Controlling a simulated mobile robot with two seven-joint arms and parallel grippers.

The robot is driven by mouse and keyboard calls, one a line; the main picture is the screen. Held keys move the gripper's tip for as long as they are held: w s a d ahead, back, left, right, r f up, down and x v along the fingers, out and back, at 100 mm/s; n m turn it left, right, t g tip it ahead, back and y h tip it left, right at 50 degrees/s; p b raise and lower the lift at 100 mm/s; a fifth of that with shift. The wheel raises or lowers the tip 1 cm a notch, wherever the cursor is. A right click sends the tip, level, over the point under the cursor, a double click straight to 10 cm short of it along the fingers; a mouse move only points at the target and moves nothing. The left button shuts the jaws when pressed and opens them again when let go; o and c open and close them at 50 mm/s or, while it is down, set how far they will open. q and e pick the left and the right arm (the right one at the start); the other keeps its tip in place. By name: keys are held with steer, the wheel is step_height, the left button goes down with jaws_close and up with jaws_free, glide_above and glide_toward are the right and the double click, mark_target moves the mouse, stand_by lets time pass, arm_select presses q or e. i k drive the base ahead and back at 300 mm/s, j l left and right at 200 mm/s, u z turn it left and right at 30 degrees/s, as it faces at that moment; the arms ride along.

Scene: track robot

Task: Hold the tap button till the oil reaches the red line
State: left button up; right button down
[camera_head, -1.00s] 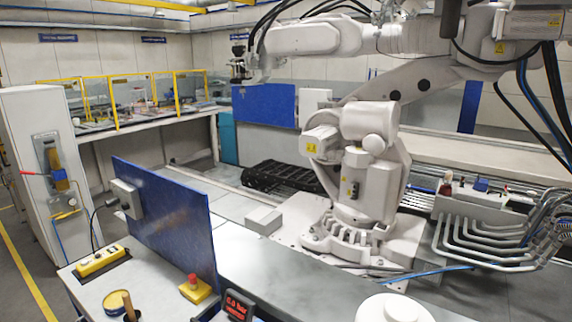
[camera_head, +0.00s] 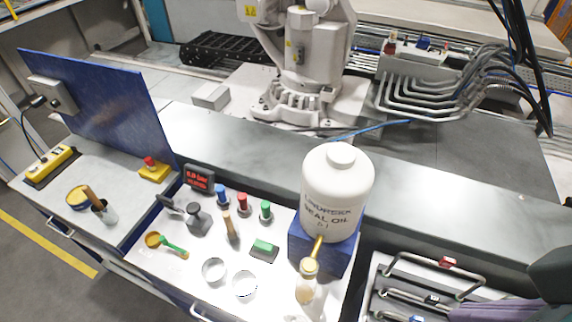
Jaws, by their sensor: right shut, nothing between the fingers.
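A white oil bottle (camera_head: 336,185) lettered "SEAL OIL" stands on a blue stand (camera_head: 337,262) at the right of the bench. A brass tap (camera_head: 318,246) points down from its front. A small clear vessel (camera_head: 306,289) with a pale round top stands under the tap. Its oil level and any red line are too small to make out, and I cannot tell the button from the tap. My right gripper (camera_head: 553,273) is partly visible as a dark shape at the lower right edge, apart from the tap, shut and empty. My left gripper is not in view.
Left of the bottle, the white bench top (camera_head: 190,280) holds several small tools, a green block (camera_head: 264,250), two metal rings and a pressure display (camera_head: 199,179). A blue panel (camera_head: 100,105) stands at left.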

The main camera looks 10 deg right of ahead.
mark_target(309, 266)
steer(key=i+j+z, duration=0.1)
steer(key=z, duration=0.3)
steer(key=j+z, duration=0.35)
steer(key=i+j+z, duration=0.1)
steer(key=z, duration=0.3)
